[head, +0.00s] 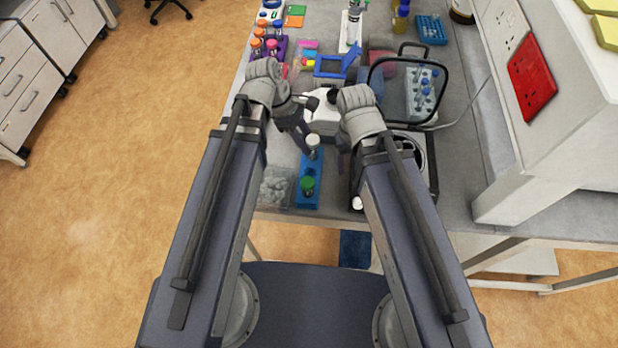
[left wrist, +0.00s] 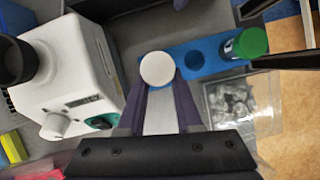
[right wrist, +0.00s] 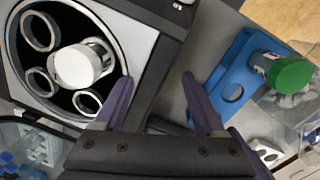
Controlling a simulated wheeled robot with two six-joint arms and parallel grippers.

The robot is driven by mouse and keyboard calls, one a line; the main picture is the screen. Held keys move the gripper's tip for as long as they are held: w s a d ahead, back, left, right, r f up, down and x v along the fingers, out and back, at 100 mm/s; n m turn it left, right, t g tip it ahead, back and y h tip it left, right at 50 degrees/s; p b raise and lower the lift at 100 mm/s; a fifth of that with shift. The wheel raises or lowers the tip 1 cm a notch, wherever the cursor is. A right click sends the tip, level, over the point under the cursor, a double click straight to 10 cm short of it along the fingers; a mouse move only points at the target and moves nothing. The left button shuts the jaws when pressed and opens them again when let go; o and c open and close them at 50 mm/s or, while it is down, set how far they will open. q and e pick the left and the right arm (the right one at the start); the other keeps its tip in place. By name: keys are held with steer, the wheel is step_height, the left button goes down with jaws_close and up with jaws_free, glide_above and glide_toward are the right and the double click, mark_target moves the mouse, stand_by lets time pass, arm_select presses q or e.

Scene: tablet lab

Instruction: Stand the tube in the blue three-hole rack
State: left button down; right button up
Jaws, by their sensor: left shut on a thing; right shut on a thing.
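The tube (head: 313,142) has a white cap, also seen in the left wrist view (left wrist: 157,69). My left gripper (head: 305,140) is shut on it just under the cap. The tube is at the far end of the blue rack (head: 308,169); I cannot tell how deep it sits in the end hole. The rack's middle hole (left wrist: 195,61) is empty, and a green-capped tube (head: 308,186) stands in the near hole. My right gripper (right wrist: 158,82) is between centrifuge and rack. Its fingers look apart, and I see nothing held between them.
The open centrifuge (right wrist: 140,20) stands right of the rack, with a white-capped tube (right wrist: 85,64) in its rotor. A clear box of pale pieces (head: 276,188) is left of the rack. A white device (left wrist: 75,75) stands behind it.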

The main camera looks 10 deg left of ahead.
arm_select(q)
steer(key=shift+f, duration=0.25)
arm_select(e)
steer(key=shift+a+f, duration=0.1)
steer(key=shift+f, duration=0.15)
arm_select(q)
steer(key=shift+f+b, duration=0.35)
steer(key=shift+b, duration=0.25)
arm_select(e)
steer(key=shift+f, duration=0.35)
arm_select(q)
steer(key=shift+f, duration=0.2)
arm_select(e)
steer(key=shift+f, duration=0.2)
arm_select(q)
steer(key=c, duration=0.5)
jaws_free()
steer(key=shift+r, duration=0.1)
arm_select(e)
steer(key=shift+r, duration=0.1)
